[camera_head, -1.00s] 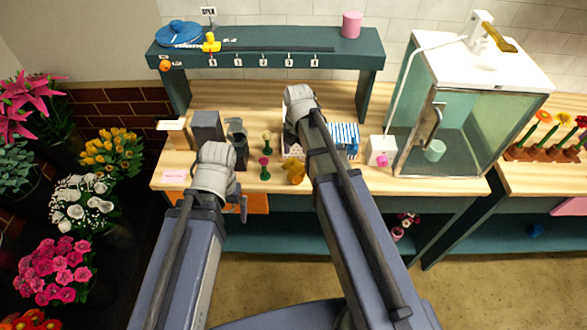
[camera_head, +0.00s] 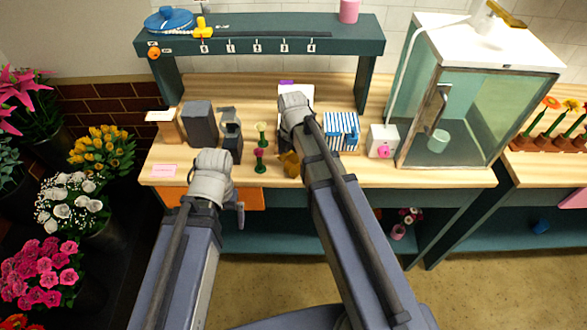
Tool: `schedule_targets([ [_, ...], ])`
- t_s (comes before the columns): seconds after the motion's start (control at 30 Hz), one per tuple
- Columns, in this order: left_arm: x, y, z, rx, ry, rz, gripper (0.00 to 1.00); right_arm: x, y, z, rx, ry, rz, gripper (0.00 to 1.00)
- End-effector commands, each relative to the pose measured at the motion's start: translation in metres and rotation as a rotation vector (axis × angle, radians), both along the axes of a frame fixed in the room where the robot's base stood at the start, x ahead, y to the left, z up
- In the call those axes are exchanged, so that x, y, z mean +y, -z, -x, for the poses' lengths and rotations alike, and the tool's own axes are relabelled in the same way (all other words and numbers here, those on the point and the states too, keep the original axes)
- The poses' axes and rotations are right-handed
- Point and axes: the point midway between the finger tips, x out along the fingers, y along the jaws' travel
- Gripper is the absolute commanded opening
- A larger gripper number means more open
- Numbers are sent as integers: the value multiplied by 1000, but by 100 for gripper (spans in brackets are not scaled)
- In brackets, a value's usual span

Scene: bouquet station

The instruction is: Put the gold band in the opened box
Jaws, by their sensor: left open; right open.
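A small gold-brown thing (camera_head: 289,164), possibly the gold band, sits on the wooden counter beside my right arm, which partly covers it. A white panel (camera_head: 305,96) stands behind the end of my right arm. I cannot tell whether it belongs to the opened box. My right gripper (camera_head: 295,105) is at the far end of that arm, over the middle of the counter. My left gripper (camera_head: 212,168) is at the end of the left arm, near the front edge. Both are open, though their fingers are mostly hidden. I see nothing held.
A blue-striped box (camera_head: 341,131) and a white box with a pink front (camera_head: 383,141) stand right of my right arm. A glass cabinet (camera_head: 465,110) is further right. Small vases (camera_head: 261,160), a dark grey block (camera_head: 199,123) and a teal shelf (camera_head: 270,47) surround the work area.

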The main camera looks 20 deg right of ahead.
Motion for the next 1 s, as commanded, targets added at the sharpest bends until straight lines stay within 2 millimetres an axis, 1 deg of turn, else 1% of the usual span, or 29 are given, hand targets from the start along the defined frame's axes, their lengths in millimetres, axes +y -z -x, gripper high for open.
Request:
schedule_targets([
  [0.03,0,9,0,0,0,0,100,0,9,0,0,0,0,100],
  [0.07,0,10,0,0,0,0,100,0,10,0,0,0,0,100],
  [0.3,0,8,0,0,0,0,100,0,8,0,0,0,0,100],
  [0.33,0,8,0,0,0,0,100,0,8,0,0,0,0,99],
  [1.0,0,8,0,0,0,0,100,0,8,0,0,0,0,24],
])
